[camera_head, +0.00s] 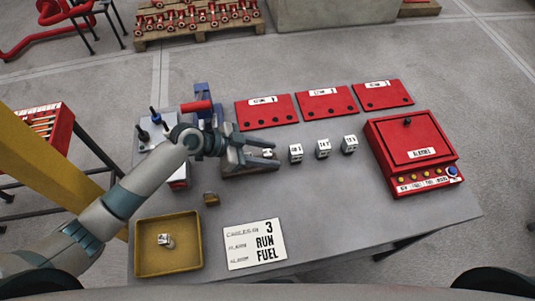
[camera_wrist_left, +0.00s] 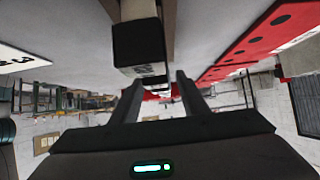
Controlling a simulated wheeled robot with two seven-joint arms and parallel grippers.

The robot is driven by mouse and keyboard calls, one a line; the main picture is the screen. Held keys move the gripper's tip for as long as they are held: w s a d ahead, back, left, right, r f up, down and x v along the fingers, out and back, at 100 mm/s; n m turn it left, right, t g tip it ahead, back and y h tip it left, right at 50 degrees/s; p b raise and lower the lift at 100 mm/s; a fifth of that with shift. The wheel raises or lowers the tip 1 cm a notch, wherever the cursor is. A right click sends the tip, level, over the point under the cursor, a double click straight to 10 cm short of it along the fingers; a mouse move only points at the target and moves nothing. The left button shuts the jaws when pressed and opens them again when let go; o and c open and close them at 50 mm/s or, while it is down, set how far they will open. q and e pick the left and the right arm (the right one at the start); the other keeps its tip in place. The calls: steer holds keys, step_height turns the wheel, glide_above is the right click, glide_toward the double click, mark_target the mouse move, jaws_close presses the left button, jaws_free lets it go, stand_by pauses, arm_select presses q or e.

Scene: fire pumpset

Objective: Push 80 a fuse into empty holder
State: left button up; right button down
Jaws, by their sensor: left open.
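My left gripper (camera_head: 276,154) reaches over the grey table from the left. Its two fingers are open and point right. A small white-labelled block (camera_head: 267,154) shows between the fingers, partly hidden by them. In the left wrist view a dark block with a pale label (camera_wrist_left: 140,45) lies in front of the open fingers (camera_wrist_left: 160,85); I cannot tell whether they touch it. Three similar white-and-dark blocks stand in a row to the right: one (camera_head: 295,152), one (camera_head: 323,148) and one (camera_head: 349,144). Their ratings, and any empty holder, are too small to make out. My right gripper is not in view.
A yellow tray (camera_head: 140,258) at front left holds a small white piece (camera_head: 165,240). A card (camera_head: 254,244) reads "3 RUN FUEL". Red panels (camera_head: 265,112) lie behind the blocks. A red button box (camera_head: 412,150) stands at right. The front right of the table is clear.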

mark_target(267, 152)
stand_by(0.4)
arm_select(q)
jaws_close()
steer(key=shift+r, duration=0.1)
steer(key=shift+r+b, duration=0.4)
steer(key=shift+r, duration=0.15)
step_height(267, 152, up, 2)
steer(key=shift+r+b, duration=0.2)
steer(key=shift+b, duration=0.35)
steer(key=s+d+r+b, duration=0.1)
steer(key=s+r+b, duration=0.1)
steer(key=s+r, duration=0.5)
steer(key=s, duration=0.4)
steer(key=shift+s+d+r, duration=0.15)
steer(key=shift+s+d, duration=0.15)
steer(key=shift+d, duration=0.05)
